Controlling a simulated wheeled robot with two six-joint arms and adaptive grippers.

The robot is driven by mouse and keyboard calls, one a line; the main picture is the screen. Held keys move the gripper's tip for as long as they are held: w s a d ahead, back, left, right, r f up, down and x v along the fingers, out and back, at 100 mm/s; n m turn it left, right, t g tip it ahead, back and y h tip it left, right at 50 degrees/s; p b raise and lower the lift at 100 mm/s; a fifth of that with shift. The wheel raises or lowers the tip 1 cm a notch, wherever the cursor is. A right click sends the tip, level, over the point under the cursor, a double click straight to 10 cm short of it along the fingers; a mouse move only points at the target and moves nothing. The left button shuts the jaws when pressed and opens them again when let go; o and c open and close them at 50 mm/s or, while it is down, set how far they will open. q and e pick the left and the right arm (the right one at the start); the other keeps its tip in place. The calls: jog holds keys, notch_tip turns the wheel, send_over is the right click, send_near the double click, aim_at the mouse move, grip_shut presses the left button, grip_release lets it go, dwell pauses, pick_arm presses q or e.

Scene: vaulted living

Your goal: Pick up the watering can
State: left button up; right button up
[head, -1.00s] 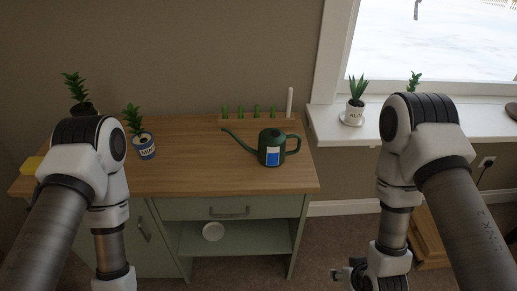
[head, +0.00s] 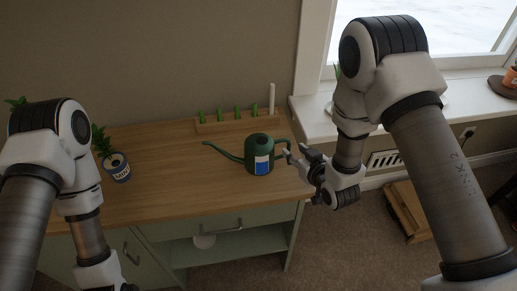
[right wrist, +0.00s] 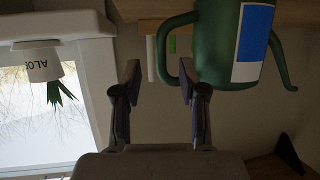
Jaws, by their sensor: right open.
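The green watering can (head: 259,152) stands upright on the wooden top of the cabinet (head: 165,165), its spout to the left and handle to the right. It has a blue and white label. My right gripper (head: 300,172) is open beside the handle, at the cabinet's right edge. In the right wrist view, the can (right wrist: 215,50) appears upside down. There the open fingertips of my right gripper (right wrist: 160,78) are near the handle, whose outer bar lies beyond the gap between them. I cannot tell whether they touch. My left gripper is out of view.
A planter tray with several small plants (head: 235,122) stands behind the can. The windowsill (head: 450,95) is at the right; an aloe pot (right wrist: 38,62) shows in the wrist view.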

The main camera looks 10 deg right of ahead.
aim_at(289, 148)
jog(key=x, duration=0.5)
jog(key=shift+a+f+p, duration=0.15)
jog(key=shift+f+p, duration=0.2)
jog(key=shift+s+r, duration=0.25)
jog(key=c, duration=0.4)
grip_shut()
